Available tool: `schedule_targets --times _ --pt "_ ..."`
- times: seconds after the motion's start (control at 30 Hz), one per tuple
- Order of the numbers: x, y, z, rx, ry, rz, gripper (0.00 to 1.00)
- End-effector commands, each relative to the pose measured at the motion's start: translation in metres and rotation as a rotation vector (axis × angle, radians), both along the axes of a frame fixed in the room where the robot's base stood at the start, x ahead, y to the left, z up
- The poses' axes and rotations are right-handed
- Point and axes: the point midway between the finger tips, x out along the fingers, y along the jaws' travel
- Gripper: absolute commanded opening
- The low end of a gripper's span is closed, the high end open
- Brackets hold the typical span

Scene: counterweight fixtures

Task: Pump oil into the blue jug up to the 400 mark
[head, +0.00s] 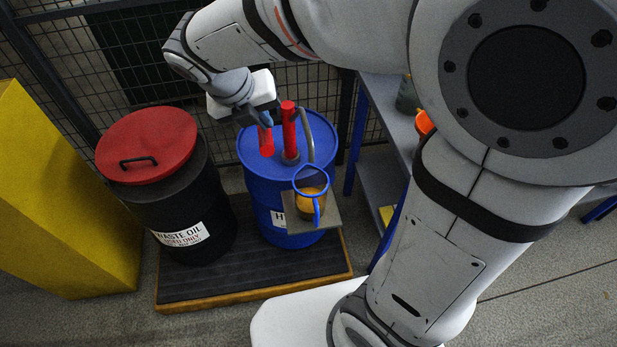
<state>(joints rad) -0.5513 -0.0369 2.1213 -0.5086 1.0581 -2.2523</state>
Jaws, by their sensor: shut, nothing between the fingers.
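The blue jug (316,206), clear with a blue rim and handle, stands upright on a small grey plate (328,222) at the front of the blue drum (262,188). Amber oil shows in it; its marks and exact level are not readable. A bent grey spout (308,136) comes down above the jug. A red pump post (289,130) rises from the drum top, with a red grip (266,142) left of it. My gripper (265,120) is shut and empty at the upper end of that grip; I cannot tell whether they touch.
A black waste oil drum (170,215) with a red lid (147,144) stands left of the blue drum, both on a low pallet (255,286). A yellow block (60,200) is at far left. A mesh fence is behind. A grey shelf (385,180) with containers stands right.

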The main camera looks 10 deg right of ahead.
Motion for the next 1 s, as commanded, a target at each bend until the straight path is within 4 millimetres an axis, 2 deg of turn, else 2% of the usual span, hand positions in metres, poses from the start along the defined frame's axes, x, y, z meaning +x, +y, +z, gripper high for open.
schedule_targets --times 0.03,0.07,0.5,1.0 --pt "0.000 0.000 0.014 0.000 0.001 0.000 0.00" --pt "0.000 0.000 0.016 0.000 0.001 0.000 0.00" --pt "0.000 0.000 0.013 0.000 0.000 0.000 0.00" --pt "0.000 0.000 -0.010 0.000 0.000 0.000 0.00"
